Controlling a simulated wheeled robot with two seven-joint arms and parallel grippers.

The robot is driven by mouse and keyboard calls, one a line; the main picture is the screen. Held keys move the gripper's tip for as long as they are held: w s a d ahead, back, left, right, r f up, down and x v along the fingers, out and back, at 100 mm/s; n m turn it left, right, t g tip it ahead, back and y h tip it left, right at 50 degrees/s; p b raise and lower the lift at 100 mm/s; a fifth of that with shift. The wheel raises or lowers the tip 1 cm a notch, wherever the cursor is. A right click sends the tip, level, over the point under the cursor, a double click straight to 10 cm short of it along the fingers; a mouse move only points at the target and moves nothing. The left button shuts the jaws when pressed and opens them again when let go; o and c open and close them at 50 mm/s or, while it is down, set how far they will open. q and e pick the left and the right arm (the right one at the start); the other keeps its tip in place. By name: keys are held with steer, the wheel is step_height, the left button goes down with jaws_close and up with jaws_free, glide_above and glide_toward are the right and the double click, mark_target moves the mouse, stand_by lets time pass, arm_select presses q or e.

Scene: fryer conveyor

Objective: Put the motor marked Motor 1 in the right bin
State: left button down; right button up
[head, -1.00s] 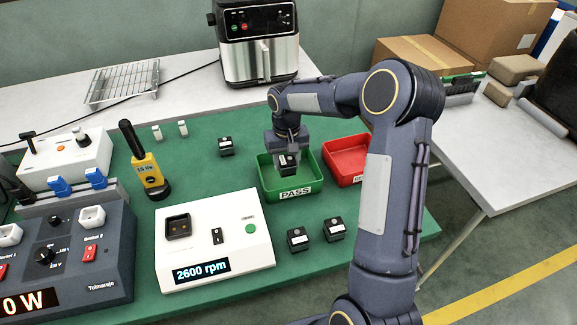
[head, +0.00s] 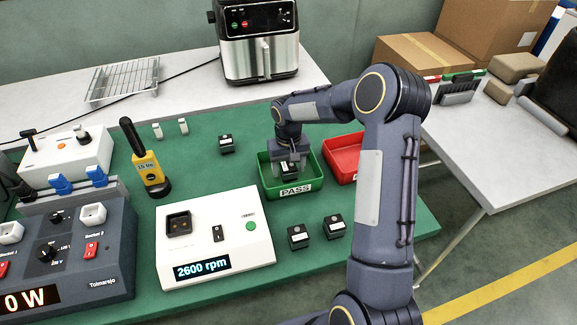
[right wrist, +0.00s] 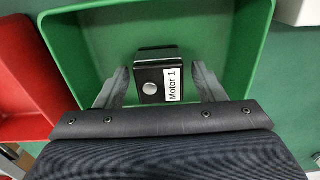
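The motor marked Motor 1 is a small black block with a white label (right wrist: 152,82). It is inside the green bin marked PASS, low near the floor; it also shows in the head view (head: 289,169). The green bin (head: 313,184) stands on the green mat beside the red bin (head: 342,160), whose front is partly behind my arm. My right gripper (head: 290,163) reaches down into the green bin. Its fingers stand on both sides of the motor, with a visible gap on each side. My left gripper is not in view.
Two more black motors (head: 298,237) (head: 334,227) stand in front of the bins, and another (head: 226,144) behind left. The white rpm tester (head: 213,238) is left of the bins. An air fryer (head: 259,45) is behind.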

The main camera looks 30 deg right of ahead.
mark_target(289, 165)
steer(key=shift+r, duration=0.65)
step_height(289, 165, up, 10)
steer(key=r, duration=0.1)
steer(key=s+a+r+t, duration=0.1)
steer(key=s+a+r, duration=0.1)
steer(key=s+r, duration=0.45)
steer(key=s+a+f+t+y, duration=0.1)
steer(key=s+a, duration=0.3)
steer(key=s, duration=0.7)
steer(key=s+a+f+n+t+y, duration=0.1)
steer(key=s+a, duration=0.4)
steer(key=s, duration=0.6)
steer(key=t+y, duration=0.1)
steer(key=t, duration=0.1)
steer(key=shift+s+a+f+t+y, duration=0.15)
steer(key=shift+s+a+t+y, duration=0.15)
steer(key=shift+y, duration=0.1)
